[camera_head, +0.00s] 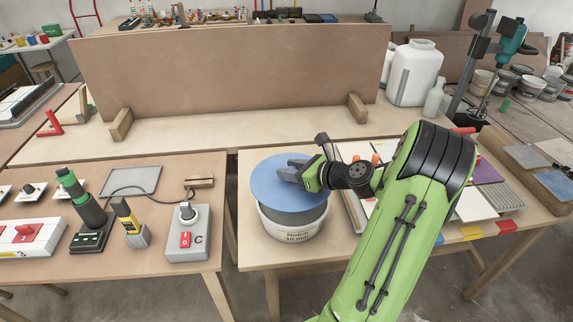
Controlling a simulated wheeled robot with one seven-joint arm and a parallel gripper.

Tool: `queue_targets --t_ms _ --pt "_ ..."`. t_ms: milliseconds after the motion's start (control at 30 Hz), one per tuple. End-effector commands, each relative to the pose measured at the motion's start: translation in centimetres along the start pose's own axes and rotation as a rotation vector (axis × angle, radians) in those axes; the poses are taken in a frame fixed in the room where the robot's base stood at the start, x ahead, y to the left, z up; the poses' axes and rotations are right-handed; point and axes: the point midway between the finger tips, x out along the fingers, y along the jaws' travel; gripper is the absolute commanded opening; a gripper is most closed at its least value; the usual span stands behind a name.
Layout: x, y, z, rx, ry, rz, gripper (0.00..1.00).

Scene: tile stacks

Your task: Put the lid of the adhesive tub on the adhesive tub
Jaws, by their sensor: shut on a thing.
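The adhesive tub (292,233) is a white round tub with dark lettering on its front. It stands near the left edge of the right-hand wooden table. The blue round lid (277,191) is over the tub's mouth, a little up and left of it in the picture. A grey band shows between the lid and the tub's white rim. I cannot tell whether the lid touches the tub. My gripper (290,171) is shut on the lid at its upper right part, reaching in from the right. The far side of the tub is hidden under the lid.
Stacks of tiles (474,204) lie right of my arm. The left table holds a grey switch box (188,240), a green-black tool (83,215) and a yellow-black tool (130,224). A gap separates the tables. A tall brown board (235,75) stands behind.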

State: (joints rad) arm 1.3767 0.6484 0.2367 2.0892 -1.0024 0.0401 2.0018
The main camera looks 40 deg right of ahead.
Motion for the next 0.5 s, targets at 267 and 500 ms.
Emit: queue_targets --t_ms 267,500 --pt "-0.10 0.01 0.08 0.001 -0.001 0.000 0.04" --pt "0.21 0.00 -0.60 0.004 -0.001 -0.001 0.04"
